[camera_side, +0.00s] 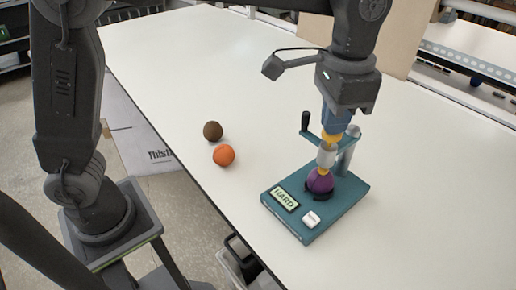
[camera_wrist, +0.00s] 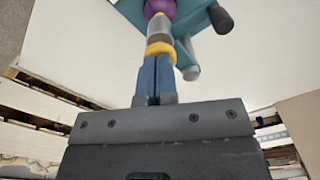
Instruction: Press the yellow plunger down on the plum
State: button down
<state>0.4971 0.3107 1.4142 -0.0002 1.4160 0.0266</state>
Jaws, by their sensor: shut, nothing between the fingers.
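The purple plum (camera_side: 320,181) sits in a dark cup on a teal tester base (camera_side: 336,214). The yellow plunger (camera_side: 330,138) stands above it, with a pale grey shaft whose lower end appears to meet the plum's top. My gripper (camera_side: 334,128) is shut and empty, its blue fingertips pointing down right at the plunger's top; they appear to touch it. In the wrist view the shut fingertips (camera_wrist: 155,62) meet the yellow plunger cap (camera_wrist: 160,48), with the plum (camera_wrist: 160,8) beyond it. A display (camera_side: 285,199) on the base reads HARD.
A brown ball (camera_side: 212,131) and an orange ball (camera_side: 223,155) lie on the white table (camera_side: 180,60) left of the tester. The tester has a dark-knobbed handle (camera_side: 305,121), a grey post (camera_side: 347,154) and a white button (camera_side: 311,219). The table's front edge is close to the base.

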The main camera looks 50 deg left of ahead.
notch_tip(320, 180, up, 8)
dwell(1.1)
jog(key=s+a+n+t, duration=0.3)
jog(key=s+a, duration=0.3)
jog(key=a, duration=0.6)
jog(key=s+a+f+n+t, duration=0.2)
jog(key=s+a+f+n, duration=0.1)
jog(key=s+a+f, duration=0.5)
notch_tip(320, 180, down, 3)
jog(key=shift+s+a+f+t, duration=0.1)
jog(key=shift+s+a+t, duration=0.25)
jog(key=shift+s, duration=0.9)
